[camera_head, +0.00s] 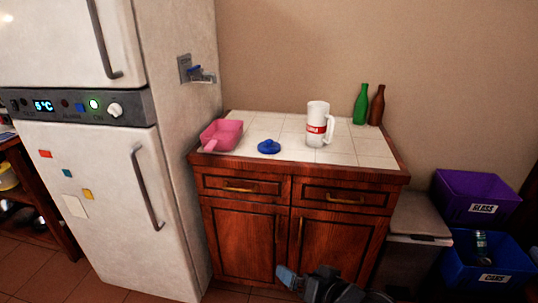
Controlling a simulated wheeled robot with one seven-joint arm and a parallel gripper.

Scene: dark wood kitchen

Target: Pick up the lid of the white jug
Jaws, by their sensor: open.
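The white jug (317,112) stands upright on the tiled top of the wooden cabinet. It has a red band with lettering and a handle on its right side. A round blue lid (269,147) with a raised knob lies on the tiles to the left of the jug, apart from it. My gripper (305,281) is partly in view at the bottom edge, low in front of the cabinet doors. It is open, well below and away from the lid and jug. Its lower part is cut off by the frame.
A pink scoop-like container (222,135) sits left of the lid. Green (361,105) and brown (377,106) bottles stand at the back right. A white fridge (90,200) rises left of the cabinet (245,230). Purple (475,198) and blue (492,262) bins are at right. Front tiles are clear.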

